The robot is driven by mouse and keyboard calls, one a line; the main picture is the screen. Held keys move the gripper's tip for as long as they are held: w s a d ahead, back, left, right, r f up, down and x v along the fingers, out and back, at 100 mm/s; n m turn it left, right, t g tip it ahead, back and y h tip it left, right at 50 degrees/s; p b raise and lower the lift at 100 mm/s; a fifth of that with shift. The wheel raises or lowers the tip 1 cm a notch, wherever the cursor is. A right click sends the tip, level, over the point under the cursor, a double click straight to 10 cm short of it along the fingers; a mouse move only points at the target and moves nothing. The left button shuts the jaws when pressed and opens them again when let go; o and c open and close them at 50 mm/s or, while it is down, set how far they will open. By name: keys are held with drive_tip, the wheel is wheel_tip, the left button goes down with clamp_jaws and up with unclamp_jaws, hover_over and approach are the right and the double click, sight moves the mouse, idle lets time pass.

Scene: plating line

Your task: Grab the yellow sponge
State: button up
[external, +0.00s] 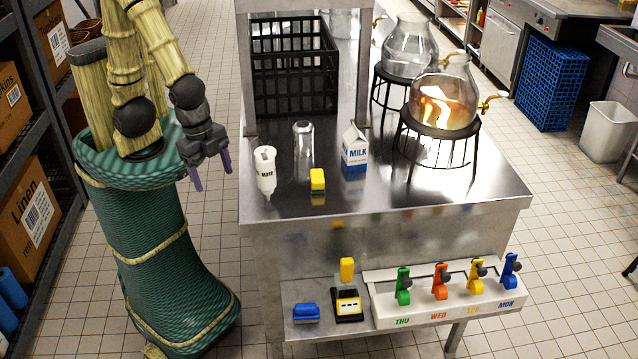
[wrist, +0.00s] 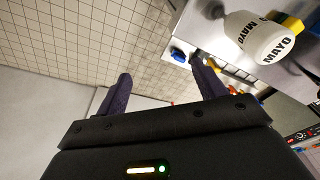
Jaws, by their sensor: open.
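The yellow sponge (external: 317,180) stands on the steel counter near its front edge, between the white mayo bottle (external: 265,170) and the milk carton (external: 355,147). In the wrist view a small yellow patch, likely the sponge (wrist: 287,22), shows partly hidden behind the mayo bottle (wrist: 262,38). My gripper (external: 211,184) hangs to the left of the counter, apart from the sponge, with its two purple fingers spread and nothing between them. The fingers also show in the wrist view (wrist: 160,92), apart and empty.
A clear glass (external: 303,145) stands behind the sponge. A black crate (external: 293,70) and glass dispensers on stands (external: 441,95) are farther back. A lower front shelf holds a blue object (external: 305,313), a yellow-black item (external: 347,300) and a rack of coloured clips (external: 440,295).

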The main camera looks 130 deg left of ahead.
drive_tip(key=w+a+f+m+g+y+b, duration=0.1)
drive_tip(key=w+a+f+m+g+y, duration=0.1)
drive_tip(key=w+a+m+y, duration=0.3)
drive_tip(key=w+a+f+m+g+y+b, duration=0.2)
drive_tip(key=w+a+m+y, duration=0.4)
drive_tip(key=w, duration=0.6)
drive_tip(key=a+f+m+g, duration=0.1)
drive_tip(key=g, duration=0.1)
drive_tip(key=shift+g, duration=0.3)
drive_tip(key=shift+a, duration=0.1)
drive_tip(key=p, duration=0.2)
approach(319, 177)
drive_tip(key=x, duration=0.4)
drive_tip(key=shift+s, duration=0.1)
drive_tip(key=shift+f, duration=0.1)
